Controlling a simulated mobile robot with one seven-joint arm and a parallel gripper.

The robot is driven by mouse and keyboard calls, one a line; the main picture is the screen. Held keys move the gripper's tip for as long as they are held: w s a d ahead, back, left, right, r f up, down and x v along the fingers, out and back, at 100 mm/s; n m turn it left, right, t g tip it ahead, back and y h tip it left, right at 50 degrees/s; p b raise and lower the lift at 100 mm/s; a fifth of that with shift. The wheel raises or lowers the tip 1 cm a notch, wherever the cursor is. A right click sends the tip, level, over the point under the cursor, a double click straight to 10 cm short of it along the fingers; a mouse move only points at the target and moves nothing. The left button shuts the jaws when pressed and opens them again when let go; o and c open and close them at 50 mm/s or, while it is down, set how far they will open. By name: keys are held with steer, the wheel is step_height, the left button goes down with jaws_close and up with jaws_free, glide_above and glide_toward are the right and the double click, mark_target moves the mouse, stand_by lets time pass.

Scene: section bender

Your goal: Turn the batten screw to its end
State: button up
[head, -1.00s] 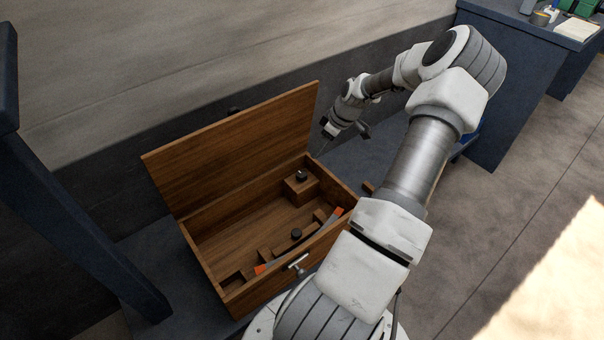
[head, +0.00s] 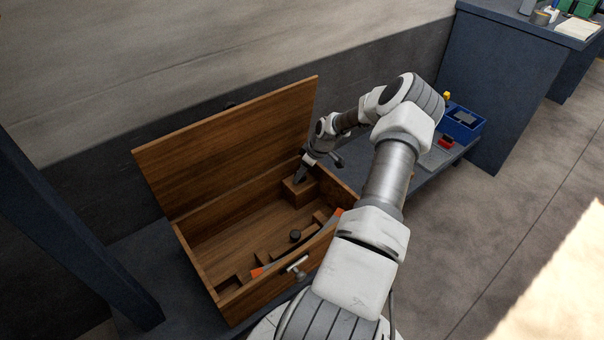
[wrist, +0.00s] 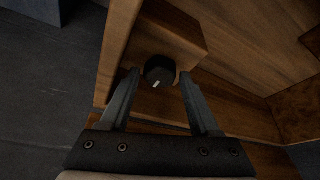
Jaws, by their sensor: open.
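A black round knob (wrist: 159,68) with a white mark sits on a wooden block (wrist: 180,35) in the wrist view. In the head view that block (head: 299,189) stands in the back right corner of the open wooden box, and my gripper hides the knob. My gripper (head: 299,178) is open and points down at it. In the wrist view the fingertips of my gripper (wrist: 159,76) lie on either side of the knob; I cannot tell whether they touch it. A second black knob (head: 295,236) sits near the box's front, beside an orange-ended strip (head: 257,271). Which knob is the batten screw is not marked.
The box's raised lid (head: 230,145) stands behind my gripper, and its right wall is close by. The front wall carries a metal latch (head: 298,267). A blue bin (head: 461,122) stands on the bench to the right. The box's middle floor is mostly clear.

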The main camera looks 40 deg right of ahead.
jaws_close()
stand_by(0.3)
steer(key=shift+m, duration=0.3)
steer(key=m, duration=0.1)
steer(key=m+h, duration=0.1)
steer(key=m, duration=0.1)
steer(key=shift+a+m+h+p, duration=0.2)
steer(key=shift+m+h+p, duration=0.1)
steer(key=m+h, duration=0.1)
steer(key=m, duration=0.1)
steer(key=m+h, duration=0.1)
steer(key=m, duration=0.2)
steer(key=shift+w+a+b, duration=0.15)
steer(key=shift+b, duration=0.2)
steer(key=m, duration=0.2)
steer(key=m+g+h, duration=0.1)
steer(key=m, duration=0.1)
steer(key=shift+w+m+g+b, duration=0.1)
steer(key=shift+m+g+b, duration=0.2)
steer(key=shift+m, duration=0.1)
steer(key=shift+m+g+h, duration=0.5)
steer(key=shift+m+g, duration=0.3)
steer(key=shift+m, duration=1.5)
